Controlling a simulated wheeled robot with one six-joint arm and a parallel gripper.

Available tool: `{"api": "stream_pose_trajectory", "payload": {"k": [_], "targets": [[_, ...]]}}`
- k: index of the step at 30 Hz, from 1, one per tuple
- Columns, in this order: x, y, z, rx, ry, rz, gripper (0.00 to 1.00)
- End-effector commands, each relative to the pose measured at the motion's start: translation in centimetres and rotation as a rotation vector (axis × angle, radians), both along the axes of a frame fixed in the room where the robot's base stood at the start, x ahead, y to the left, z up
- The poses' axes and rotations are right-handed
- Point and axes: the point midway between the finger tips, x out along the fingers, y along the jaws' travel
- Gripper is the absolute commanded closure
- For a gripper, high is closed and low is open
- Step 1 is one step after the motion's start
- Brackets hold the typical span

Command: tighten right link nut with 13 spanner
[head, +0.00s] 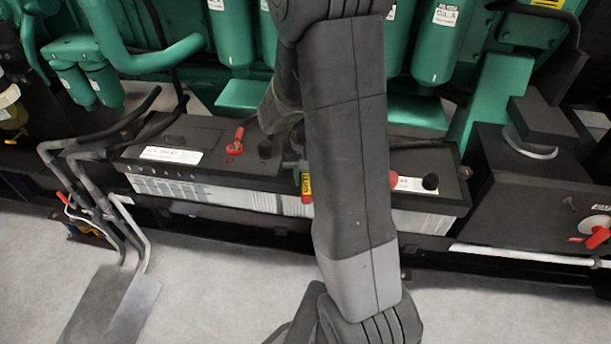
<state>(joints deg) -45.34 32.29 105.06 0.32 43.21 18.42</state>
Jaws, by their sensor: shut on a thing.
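Two dark batteries with pale sides stand in a row: the left battery (195,137) shows mostly clear, and the right battery (425,207) is partly covered by my arm. The left battery has a red terminal fitting (235,142) on top. My gripper is hidden behind my arm. I cannot make out the link nut or the 13 spanner.
Green engine parts and filter canisters (232,40) stand behind the batteries. Black cables and a bent metal pedal-like plate (112,305) are at the left. A dark box with a red rotary switch (597,237) is at the right.

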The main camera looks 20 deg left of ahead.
Motion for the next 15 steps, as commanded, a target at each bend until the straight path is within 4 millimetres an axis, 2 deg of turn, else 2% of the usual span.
{"api": "stream_pose_trajectory", "payload": {"k": [15], "targets": [[0.00,0.00,-0.76,0.000,0.000,0.001,1.00]]}}
